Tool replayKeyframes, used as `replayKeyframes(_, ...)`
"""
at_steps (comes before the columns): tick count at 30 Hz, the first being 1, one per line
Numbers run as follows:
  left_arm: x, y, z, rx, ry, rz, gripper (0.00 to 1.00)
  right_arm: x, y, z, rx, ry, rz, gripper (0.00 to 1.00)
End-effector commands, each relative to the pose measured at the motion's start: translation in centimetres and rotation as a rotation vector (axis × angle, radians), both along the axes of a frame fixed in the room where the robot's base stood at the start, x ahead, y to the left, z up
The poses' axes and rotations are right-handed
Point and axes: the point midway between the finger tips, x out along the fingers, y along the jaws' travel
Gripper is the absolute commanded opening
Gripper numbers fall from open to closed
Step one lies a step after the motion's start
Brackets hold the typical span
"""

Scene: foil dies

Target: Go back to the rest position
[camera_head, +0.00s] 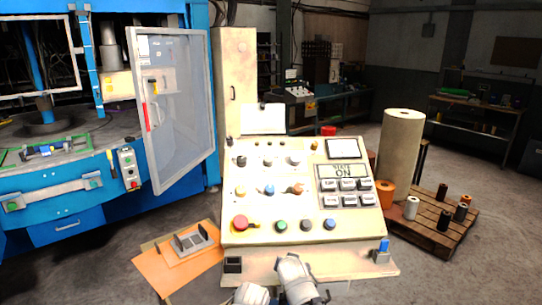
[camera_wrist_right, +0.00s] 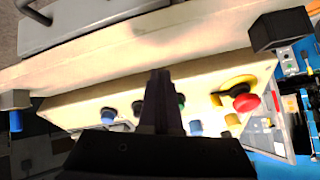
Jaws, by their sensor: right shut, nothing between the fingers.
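My right gripper (camera_wrist_right: 160,78) shows in the right wrist view as two dark fingers close together, shut and empty. It is in front of the cream control console (camera_wrist_right: 110,65), and its fingers hide part of the button row. In the head view, white and grey links of my own arm show at the bottom edge, in front of the console (camera_head: 300,172); the gripper's fingers cannot be made out there. My left gripper is not in view. The console's red button (camera_head: 240,222) also shows in the right wrist view (camera_wrist_right: 246,102).
A blue machine (camera_head: 80,210) with an open clear door (camera_head: 175,110) stands left. An orange board (camera_head: 165,272) lies left of the console. A pallet (camera_head: 455,226) with spools and a tall cream roll (camera_head: 400,155) stands right. Floor beyond the pallet is clear.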

Motion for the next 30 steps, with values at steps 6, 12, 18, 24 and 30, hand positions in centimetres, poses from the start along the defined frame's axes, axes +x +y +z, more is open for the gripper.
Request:
replayKeyframes(6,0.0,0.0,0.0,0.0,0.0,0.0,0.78,-11.4,-0.1,-5.9,-0.237,0.441,0.213,0.0)
replayKeyframes(12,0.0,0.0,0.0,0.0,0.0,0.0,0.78,-20.4,-0.3,-7.8,-0.353,0.763,0.451,0.0)
replayKeyframes(18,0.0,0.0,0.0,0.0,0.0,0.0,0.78,-24.2,-0.4,-7.9,-0.386,0.897,0.57,0.0)
replayKeyframes(24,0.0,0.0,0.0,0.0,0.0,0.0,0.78,-24.5,-0.4,-7.9,-0.389,0.91,0.583,0.0)
replayKeyframes(30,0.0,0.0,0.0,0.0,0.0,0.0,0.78,-24.5,-0.4,-7.9,-0.389,0.91,0.583,0.0)
